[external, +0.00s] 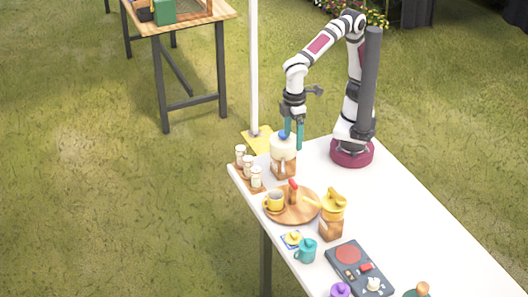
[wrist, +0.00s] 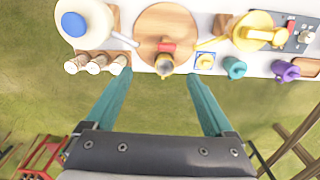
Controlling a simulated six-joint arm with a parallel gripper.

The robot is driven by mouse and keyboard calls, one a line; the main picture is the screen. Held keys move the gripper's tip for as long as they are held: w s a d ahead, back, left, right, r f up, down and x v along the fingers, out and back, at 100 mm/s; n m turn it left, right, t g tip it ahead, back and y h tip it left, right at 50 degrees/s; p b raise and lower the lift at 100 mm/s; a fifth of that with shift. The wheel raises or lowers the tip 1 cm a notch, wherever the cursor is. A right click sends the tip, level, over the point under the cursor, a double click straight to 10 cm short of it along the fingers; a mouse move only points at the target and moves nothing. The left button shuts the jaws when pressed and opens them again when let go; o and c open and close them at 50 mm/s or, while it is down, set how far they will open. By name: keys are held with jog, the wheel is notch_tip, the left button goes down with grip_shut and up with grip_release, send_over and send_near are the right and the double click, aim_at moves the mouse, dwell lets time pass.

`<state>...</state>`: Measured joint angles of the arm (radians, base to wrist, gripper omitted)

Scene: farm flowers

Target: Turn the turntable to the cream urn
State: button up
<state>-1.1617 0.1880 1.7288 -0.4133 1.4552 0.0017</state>
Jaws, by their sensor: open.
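The round wooden turntable (external: 301,215) lies on the white table and also shows in the wrist view (wrist: 150,22). A red-topped handle (external: 293,185) stands near its middle. A yellow mug (external: 275,203) sits at its edge, in line with neither urn's spout. The cream urn (external: 283,150), with a blue knob, stands on a wooden block beyond the turntable; its pale spout shows in the wrist view (wrist: 125,39). A yellow urn (external: 333,207) stands on the other side. My gripper (wrist: 158,73) is open and empty, its teal fingers beside the cream urn in the external view.
Several white-capped jars (external: 257,178) stand in a wooden rack at the table edge. A blue card (external: 291,240), a teal mug (external: 307,251), a purple mug (external: 340,290) and a dark control panel (external: 350,271) lie nearer the front.

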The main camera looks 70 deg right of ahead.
aim_at(293, 181)
jog(key=shift+n, duration=0.3)
jog(key=f, duration=0.5)
jog(key=a+f, duration=0.1)
jog(key=f, duration=0.4)
jog(key=s+f, duration=0.1)
jog(key=f, duration=0.5)
jog(key=shift+a, duration=0.2)
jog(key=shift+r, duration=0.1)
grip_shut()
